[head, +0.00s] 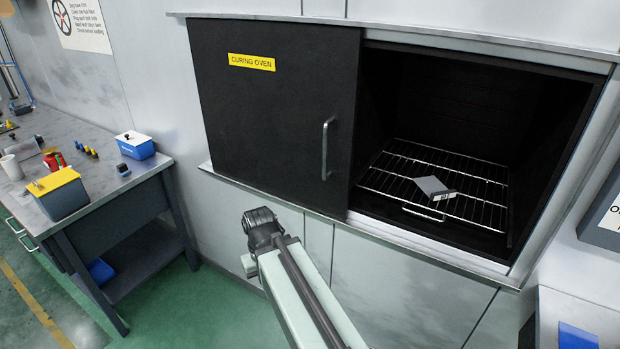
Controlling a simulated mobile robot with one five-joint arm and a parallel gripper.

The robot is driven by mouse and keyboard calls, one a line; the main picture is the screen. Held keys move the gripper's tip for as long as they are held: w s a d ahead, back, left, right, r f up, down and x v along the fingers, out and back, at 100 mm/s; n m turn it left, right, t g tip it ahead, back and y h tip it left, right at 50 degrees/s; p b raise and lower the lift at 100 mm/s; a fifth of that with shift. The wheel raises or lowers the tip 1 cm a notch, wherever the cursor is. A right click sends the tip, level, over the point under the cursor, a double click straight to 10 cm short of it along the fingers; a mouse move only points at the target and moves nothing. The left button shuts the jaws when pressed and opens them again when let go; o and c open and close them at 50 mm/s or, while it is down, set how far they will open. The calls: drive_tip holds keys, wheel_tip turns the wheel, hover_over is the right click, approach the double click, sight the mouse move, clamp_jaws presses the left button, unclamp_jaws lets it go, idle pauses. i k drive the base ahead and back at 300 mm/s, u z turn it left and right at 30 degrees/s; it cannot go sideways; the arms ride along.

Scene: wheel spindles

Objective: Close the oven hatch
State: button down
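The oven hatch (265,120) is a dark sliding panel with a yellow "CURING OVEN" label and a vertical metal handle (326,148) near its right edge. It covers the left part of the oven. The right part of the oven opening (470,100) stands uncovered, with a wire rack (480,200) inside. My arm reaches up from the bottom of the view, below the hatch and apart from the handle. Its end (262,225) shows as a dark joint; the gripper's fingers cannot be made out.
Metal ledges run above and below the oven. Green floor (190,310) lies clear between bench and oven wall.

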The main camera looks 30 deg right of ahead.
sight(278, 99)
drive_tip(key=i, duration=0.6)
drive_tip(key=u, duration=1.25)
